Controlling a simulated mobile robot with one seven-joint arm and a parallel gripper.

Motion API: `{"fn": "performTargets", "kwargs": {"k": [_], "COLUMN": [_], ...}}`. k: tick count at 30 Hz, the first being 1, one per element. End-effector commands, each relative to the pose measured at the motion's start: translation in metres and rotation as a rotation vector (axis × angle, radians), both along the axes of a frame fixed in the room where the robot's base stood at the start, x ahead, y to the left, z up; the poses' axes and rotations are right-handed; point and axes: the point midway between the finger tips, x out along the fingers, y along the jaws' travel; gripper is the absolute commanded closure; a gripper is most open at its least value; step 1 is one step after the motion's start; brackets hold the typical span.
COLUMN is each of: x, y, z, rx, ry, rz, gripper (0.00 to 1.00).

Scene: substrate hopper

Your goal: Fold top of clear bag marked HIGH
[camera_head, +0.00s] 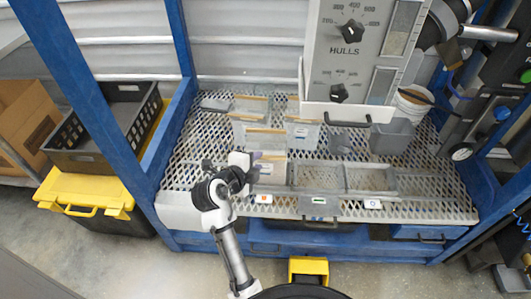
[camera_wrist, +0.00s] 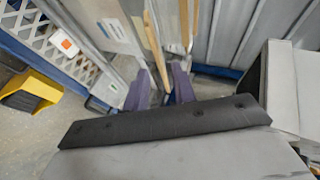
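Several clear bags with tan strips along their tops stand on the mesh deck in the head view. The nearest bag (camera_head: 270,170) is just right of my gripper (camera_head: 250,166); another, with a white label (camera_head: 302,132), stands behind it. No marking is legible, so I cannot tell which bag is HIGH. In the wrist view, my gripper's purple fingers (camera_wrist: 160,88) are apart. A tan strip (camera_wrist: 156,45) runs down toward the gap between them; whether they touch it is unclear. A clear bag with a white label (camera_wrist: 113,28) is left of that strip.
The mesh deck (camera_head: 420,185) holds a metal tray frame (camera_head: 345,190) right of my gripper. The grey HULLS hopper (camera_head: 350,60) hangs above the back. A grey cup (camera_head: 392,137) and white bucket (camera_head: 413,103) stand right. A blue post (camera_head: 100,100) rises at left.

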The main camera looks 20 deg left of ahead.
Motion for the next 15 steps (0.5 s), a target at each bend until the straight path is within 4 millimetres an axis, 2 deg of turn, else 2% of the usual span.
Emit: {"fn": "performTargets", "kwargs": {"k": [6,15], "x": [0.036,0.054], "y": [-0.006,-0.008], "z": [-0.016,-0.026], "rx": [0.000,0.000], "ry": [0.001,0.000], "rz": [-0.001,0.001], "gripper": [0.74,0.74]}}
